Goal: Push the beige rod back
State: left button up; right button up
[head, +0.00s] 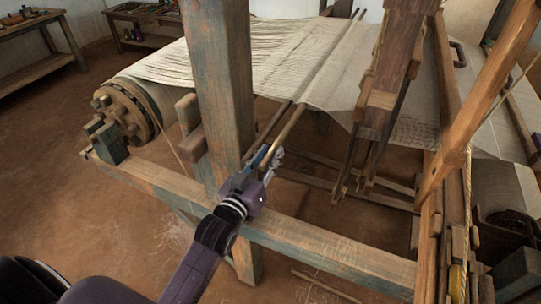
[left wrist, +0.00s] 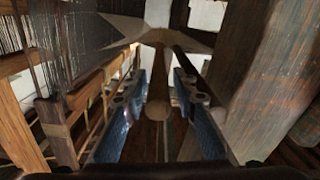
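The beige rod (head: 289,128) sticks out from the side of the stretched warp, its near end pointing towards my left gripper (head: 268,158). In the left wrist view the rod's round end (left wrist: 157,110) sits between the two blue fingers, with a gap visible on each side. My left gripper is open, and its fingers lie either side of the rod's end. A darker rod (head: 262,132) runs beside the beige rod, to its left. It also shows in the left wrist view (left wrist: 181,62). My right gripper is in neither view.
A thick wooden post (head: 222,90) stands close to the left of my gripper. A long frame beam (head: 320,248) crosses below my arm. The pale warp (head: 240,55) spreads behind, and a hanging wooden frame (head: 385,85) stands to the right. Bare floor (head: 90,205) lies at the left.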

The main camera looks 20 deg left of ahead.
pick_arm(q)
jog(key=shift+a, duration=0.1)
dwell(0.5)
jog(key=shift+d+f, duration=0.1)
jog(key=shift+d, duration=0.35)
jog(key=s+d+b, duration=0.2)
jog(key=s+b, duration=0.1)
jog(key=s, duration=0.5)
jog(key=d+f+m+g+b, duration=0.1)
jog(key=d+f+m+g, duration=0.1)
jog(key=f, duration=1.2)
jog(key=w+d+f+m+g+b, duration=0.1)
jog(key=d+f+m+g+b, duration=0.1)
jog(key=f, duration=1.3)
jog(key=shift+w+d+f+m+g+h, duration=0.15)
jog(key=shift+w+m+g+h, duration=0.2)
jog(key=shift+g, duration=0.25)
jog(key=shift+s, duration=0.1)
